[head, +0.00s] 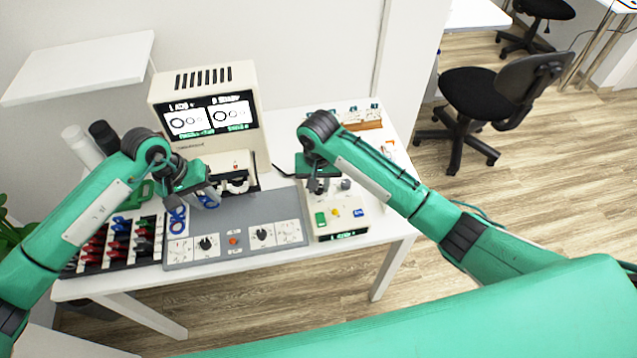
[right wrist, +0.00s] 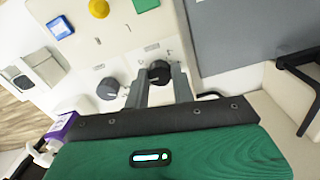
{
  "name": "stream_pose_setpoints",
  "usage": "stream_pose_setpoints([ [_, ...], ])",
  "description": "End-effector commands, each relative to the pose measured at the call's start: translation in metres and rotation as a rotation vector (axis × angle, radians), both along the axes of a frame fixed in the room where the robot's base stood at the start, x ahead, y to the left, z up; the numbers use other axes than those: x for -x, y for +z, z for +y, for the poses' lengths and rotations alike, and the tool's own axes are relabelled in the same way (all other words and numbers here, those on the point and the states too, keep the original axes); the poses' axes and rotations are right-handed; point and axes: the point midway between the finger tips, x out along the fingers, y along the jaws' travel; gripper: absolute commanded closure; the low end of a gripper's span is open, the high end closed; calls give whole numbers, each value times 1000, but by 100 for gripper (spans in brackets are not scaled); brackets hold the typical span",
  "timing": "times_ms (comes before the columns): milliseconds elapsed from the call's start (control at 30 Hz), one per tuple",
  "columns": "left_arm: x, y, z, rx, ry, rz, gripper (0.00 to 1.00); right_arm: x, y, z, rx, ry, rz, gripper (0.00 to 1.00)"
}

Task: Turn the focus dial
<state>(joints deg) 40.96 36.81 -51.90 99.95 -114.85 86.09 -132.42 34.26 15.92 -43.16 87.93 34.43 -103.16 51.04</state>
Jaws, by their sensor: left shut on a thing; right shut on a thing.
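A white control box (head: 352,220) with green, yellow and blue buttons stands at the table's right front. It carries two dials side by side. My right gripper (head: 318,186) is over the box from above. In the right wrist view its fingers are shut on the black dial (right wrist: 158,72); a dark grey dial (right wrist: 110,89) sits just beside it, untouched. The labels by the dials are too small to read, so I cannot tell which is the focus dial. My left gripper (head: 207,196) is shut on a small blue thing above the grey panel's back left; its shape is partly hidden.
A grey panel (head: 245,210) with black knobs lies left of the box. A cream machine with two screens (head: 205,95) stands behind. A dark rack (head: 115,243) of red, blue and black pieces is at left. A purple-labelled item (right wrist: 62,127) is near my right gripper.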

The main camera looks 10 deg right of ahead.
Motion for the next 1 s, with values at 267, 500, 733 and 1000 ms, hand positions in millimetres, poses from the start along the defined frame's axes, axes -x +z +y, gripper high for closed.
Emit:
stream_pose_setpoints([
  [267, 0, 0, 0, 0, 0, 0, 88, -1, 2, 0, 0, 0, -4, 63],
  [500, 0, 0, 0, 0, 0, 0, 88, -1, 1, 0, -1, 1, -2, 53],
  [733, 0, 0, 0, 0, 0, 0, 88, -1, 11, 0, -1, 2, -3, 53],
  [1000, 0, 0, 0, 0, 0, 0, 88, -2, 67, 1, -4, 2, -8, 53],
])
